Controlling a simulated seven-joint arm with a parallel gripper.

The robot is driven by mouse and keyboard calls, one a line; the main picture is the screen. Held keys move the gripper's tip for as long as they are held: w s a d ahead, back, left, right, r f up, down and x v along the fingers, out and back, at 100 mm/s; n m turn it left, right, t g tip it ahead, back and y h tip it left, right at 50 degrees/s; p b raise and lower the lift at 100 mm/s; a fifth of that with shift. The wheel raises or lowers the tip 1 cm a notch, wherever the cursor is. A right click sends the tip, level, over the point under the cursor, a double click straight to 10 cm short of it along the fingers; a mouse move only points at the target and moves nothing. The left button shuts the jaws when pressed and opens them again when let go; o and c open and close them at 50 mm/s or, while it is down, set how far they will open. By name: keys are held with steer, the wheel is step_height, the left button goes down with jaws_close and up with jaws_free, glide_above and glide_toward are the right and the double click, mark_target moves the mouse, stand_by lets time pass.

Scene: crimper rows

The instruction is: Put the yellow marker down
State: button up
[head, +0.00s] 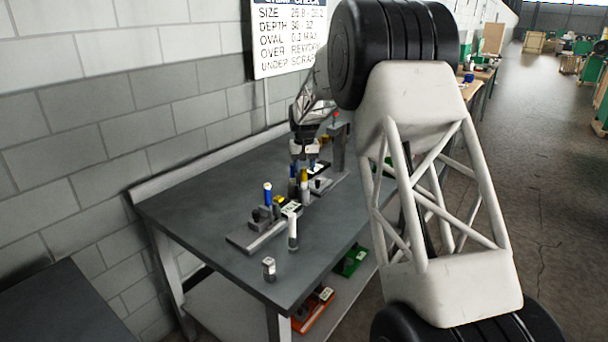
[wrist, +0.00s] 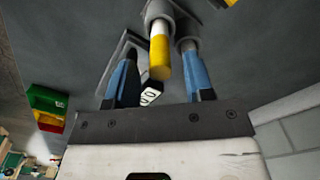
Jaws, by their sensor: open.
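In the wrist view the yellow marker (wrist: 160,62), yellow with a white band, stands between the two blue fingers of my gripper (wrist: 158,48). Its far end sits in or against a round grey holder (wrist: 155,10). The fingers are open, with a visible gap between the marker and the right finger. In the head view my gripper (head: 303,153) is low over the far part of the bench, with a yellow upright piece, apparently the marker (head: 304,177), just below it.
On the dark workbench (head: 190,210), a blue-topped piece (head: 268,193), a white upright piece (head: 292,232) and grey blocks stand nearer than the gripper. A small grey piece (head: 269,268) stands at the front. A wall with a sign (head: 291,35) is behind. The bench's left part is clear.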

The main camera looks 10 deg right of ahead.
step_height(320, 180, up, 8)
steer(key=shift+r, duration=0.2)
stand_by(0.9)
steer(key=shift+s+r, duration=0.3)
steer(key=shift+s, duration=0.1)
steer(key=s+d+r, duration=0.1)
steer(key=s+r, duration=0.2)
steer(key=s, duration=0.8)
steer(key=s+r+t, duration=0.1)
steer(key=s+r, duration=0.3)
steer(key=s, duration=0.7)
steer(key=s+d+r, duration=0.1)
steer(key=s+r, duration=0.2)
steer(key=s, duration=0.7)
steer(key=s+f, duration=0.3)
steer(key=s, duration=0.7)
steer(key=s+f+t, duration=0.1)
steer(key=s+f, duration=0.2)
steer(key=s, duration=0.8)
steer(key=s+f, duration=0.2)
steer(key=s, duration=0.8)
steer(key=shift+s+d+f+t, duration=0.25)
steer(key=shift+s+f+t, duration=0.05)
steer(key=shift+s+f, duration=0.1)
